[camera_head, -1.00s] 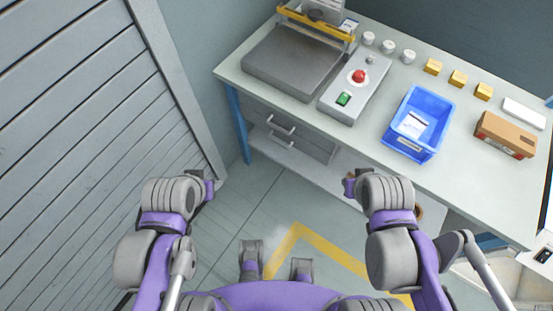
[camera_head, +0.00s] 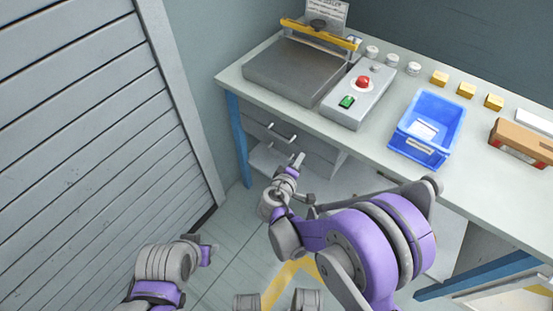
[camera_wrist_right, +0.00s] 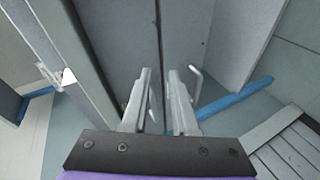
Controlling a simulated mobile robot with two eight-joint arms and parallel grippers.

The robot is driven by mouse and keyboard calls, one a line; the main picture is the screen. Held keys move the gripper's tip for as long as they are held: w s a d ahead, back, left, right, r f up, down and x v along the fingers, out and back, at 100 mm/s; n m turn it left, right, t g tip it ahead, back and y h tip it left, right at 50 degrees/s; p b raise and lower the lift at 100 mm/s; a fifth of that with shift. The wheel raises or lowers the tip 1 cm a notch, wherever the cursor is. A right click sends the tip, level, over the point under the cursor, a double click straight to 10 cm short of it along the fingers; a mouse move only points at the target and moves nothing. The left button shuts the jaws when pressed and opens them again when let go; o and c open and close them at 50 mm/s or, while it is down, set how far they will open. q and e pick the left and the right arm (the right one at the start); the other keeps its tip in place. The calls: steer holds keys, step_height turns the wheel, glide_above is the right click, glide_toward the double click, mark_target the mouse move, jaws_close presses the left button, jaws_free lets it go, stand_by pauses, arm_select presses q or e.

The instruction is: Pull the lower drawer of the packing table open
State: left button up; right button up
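The packing table (camera_head: 225,78) has two grey drawers under its left part. The upper drawer (camera_head: 258,116) is shut, with its bar handle (camera_head: 281,133) in plain view. A lower bar handle (camera_wrist_right: 197,82) shows just right of the right finger, not visibly between the fingers. My left gripper (camera_head: 208,254) hangs low, away from the table; its fingers are unclear.
On the tabletop are a sealer (camera_head: 300,70), a control box (camera_head: 357,95), a blue bin (camera_head: 428,125) and a brown box (camera_head: 522,142). A blue table leg (camera_head: 238,140) stands left of the drawers. A slatted shutter (camera_head: 70,130) is at the left.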

mark_target(276, 153)
steer(key=w+a+f+n+t+y+b, duration=0.1)
steer(key=a+f+n+t+b, duration=0.25)
steer(key=a+f, duration=0.55)
arm_select(q)
step_height(276, 153, down, 5)
steer(key=shift+w+f, duration=0.1)
steer(key=shift+w, duration=0.05)
arm_select(e)
steer(key=x, duration=1.1)
steer(key=shift+a+f, duration=0.2)
steer(key=shift+f, duration=0.1)
steer(key=shift+c, duration=0.3)
jaws_close()
steer(key=shift+s, duration=0.1)
